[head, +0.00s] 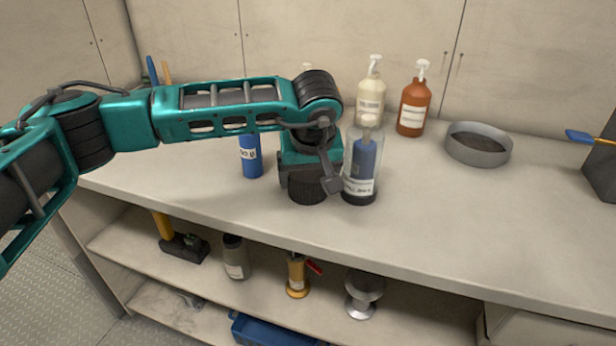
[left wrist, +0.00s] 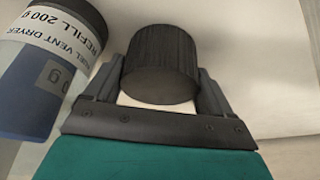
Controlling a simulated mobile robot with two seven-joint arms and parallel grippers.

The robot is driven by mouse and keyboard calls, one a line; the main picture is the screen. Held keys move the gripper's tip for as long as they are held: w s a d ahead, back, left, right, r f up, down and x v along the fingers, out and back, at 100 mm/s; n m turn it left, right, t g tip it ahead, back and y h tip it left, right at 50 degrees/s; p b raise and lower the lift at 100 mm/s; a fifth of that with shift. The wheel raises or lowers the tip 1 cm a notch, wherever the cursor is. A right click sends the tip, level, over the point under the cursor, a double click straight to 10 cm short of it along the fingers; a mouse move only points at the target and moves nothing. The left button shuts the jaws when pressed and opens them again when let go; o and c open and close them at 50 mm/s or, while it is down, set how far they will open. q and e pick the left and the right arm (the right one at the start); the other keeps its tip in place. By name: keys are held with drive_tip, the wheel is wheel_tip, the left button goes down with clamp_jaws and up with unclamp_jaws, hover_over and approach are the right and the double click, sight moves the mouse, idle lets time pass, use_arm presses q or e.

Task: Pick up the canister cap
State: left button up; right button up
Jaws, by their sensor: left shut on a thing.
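The canister cap (head: 308,192) is a black ribbed cylinder at or just above the counter top; I cannot tell if it touches. My left gripper (head: 306,180) points down with its fingers on both sides of the cap. In the left wrist view the cap (left wrist: 161,62) sits between the two fingers, gripped from both sides. The clear canister (head: 361,165), with blue contents and a white label, stands upright just right of the gripper. In the left wrist view the canister (left wrist: 45,65) shows at the left, with "REFILL 200 g" on its label. My right gripper is not in view.
A blue cylinder (head: 250,158) stands left of the gripper. A cream pump bottle (head: 370,100) and an orange pump bottle (head: 413,108) stand behind. A round grey dish (head: 478,148) lies to the right. The front counter (head: 430,230) is clear. Shelves below hold several items.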

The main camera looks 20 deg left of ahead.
sight(308, 172)
use_arm(q)
wheel_tip(308, 172, up, 20)
drive_tip(key=p, duration=0.2)
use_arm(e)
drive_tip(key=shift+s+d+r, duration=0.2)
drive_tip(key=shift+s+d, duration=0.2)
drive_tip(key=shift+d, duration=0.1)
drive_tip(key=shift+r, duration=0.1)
